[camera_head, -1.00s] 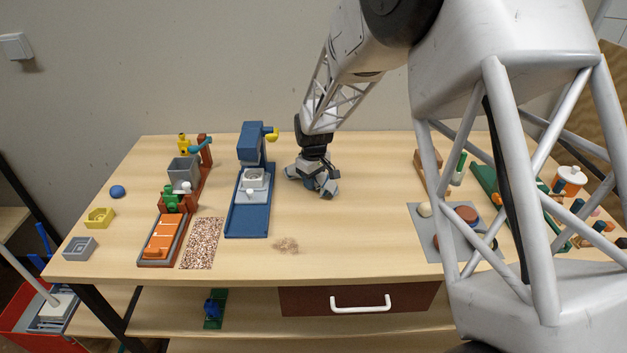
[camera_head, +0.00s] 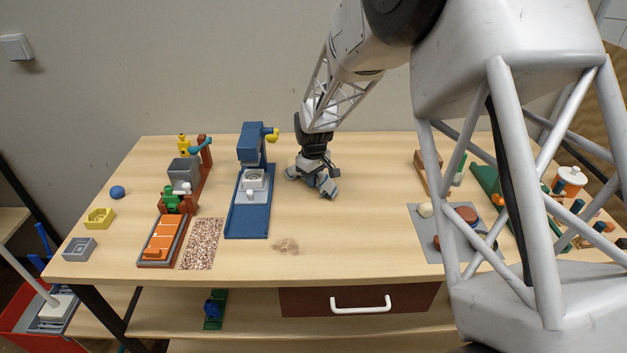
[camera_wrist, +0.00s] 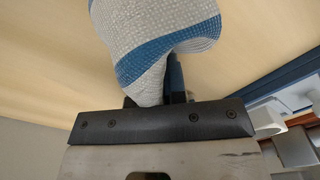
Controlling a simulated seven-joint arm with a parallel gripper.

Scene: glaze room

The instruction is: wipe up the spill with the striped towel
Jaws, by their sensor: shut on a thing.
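The striped towel, white-grey with blue bands, is bunched in my gripper (camera_head: 316,180). The towel (camera_wrist: 160,42) fills the upper middle of the wrist view and hides most of the fingers. My gripper is shut on it, low over the back middle of the table, right of the blue machine. Whether the towel touches the tabletop is hard to tell. The spill (camera_head: 285,246) is a small tan-brown patch near the front of the table, in front of and left of my gripper, apart from the towel.
The blue machine (camera_head: 236,217) stands left of my gripper. A speckled mat (camera_head: 201,245) and an orange-and-grey device (camera_head: 160,240) lie further left. A grey board (camera_head: 427,240) with round pieces is at right. The tabletop between gripper and spill is clear.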

